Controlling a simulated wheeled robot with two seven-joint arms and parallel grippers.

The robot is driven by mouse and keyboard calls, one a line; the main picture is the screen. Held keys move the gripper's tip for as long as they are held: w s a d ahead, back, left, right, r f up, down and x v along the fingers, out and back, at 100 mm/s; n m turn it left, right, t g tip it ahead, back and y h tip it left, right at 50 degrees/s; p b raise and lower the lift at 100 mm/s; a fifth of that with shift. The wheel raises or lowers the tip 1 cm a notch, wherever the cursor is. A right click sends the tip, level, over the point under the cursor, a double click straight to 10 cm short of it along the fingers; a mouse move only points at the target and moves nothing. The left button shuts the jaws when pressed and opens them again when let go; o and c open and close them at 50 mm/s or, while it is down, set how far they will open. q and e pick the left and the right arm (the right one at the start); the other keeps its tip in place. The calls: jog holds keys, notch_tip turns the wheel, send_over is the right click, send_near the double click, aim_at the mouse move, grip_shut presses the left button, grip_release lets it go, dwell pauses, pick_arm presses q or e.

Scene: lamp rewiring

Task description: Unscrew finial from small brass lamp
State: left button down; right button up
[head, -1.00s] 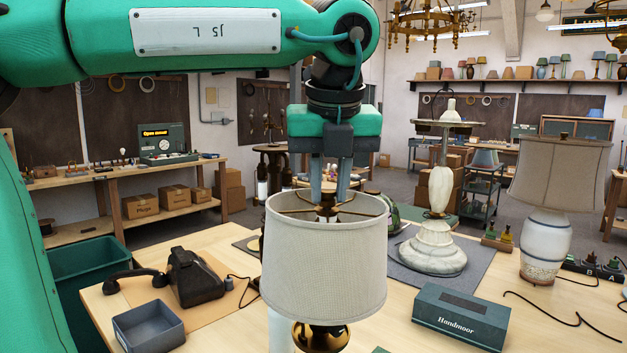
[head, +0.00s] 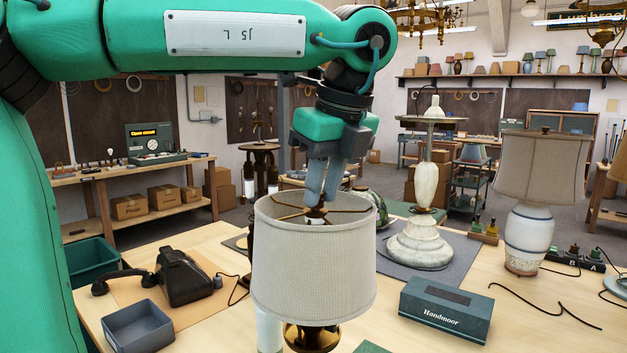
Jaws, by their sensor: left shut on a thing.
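The small brass lamp stands at the front of the table, with a pale fabric shade (head: 314,268) and a shiny brass body (head: 311,337) showing below it. The finial (head: 317,211) is a small dark piece at the top middle of the shade, where the thin spokes meet. My left gripper (head: 321,200) reaches down from above, with its fingers shut on the finial; the fingers hide most of it. My right gripper is not in view.
A blue-grey tray (head: 145,327) and a black telephone (head: 184,277) are at the left. A dark green Handmoor box (head: 446,309) lies to the right. Behind it stand a marble lamp (head: 427,200) and a beige-shaded lamp (head: 541,170). Loose cords cross the table's right side.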

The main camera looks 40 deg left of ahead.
pick_arm(q)
jog(key=shift+w+f+n, duration=0.2)
jog(key=shift+n, duration=0.1)
jog(key=shift+a+p+v, duration=0.15)
jog(key=shift+p+v, duration=0.65)
jog(key=shift+v, duration=0.15)
jog(key=shift+a+p+v, duration=0.1)
jog(key=shift+p+v, duration=0.7)
jog(key=shift+v, duration=0.15)
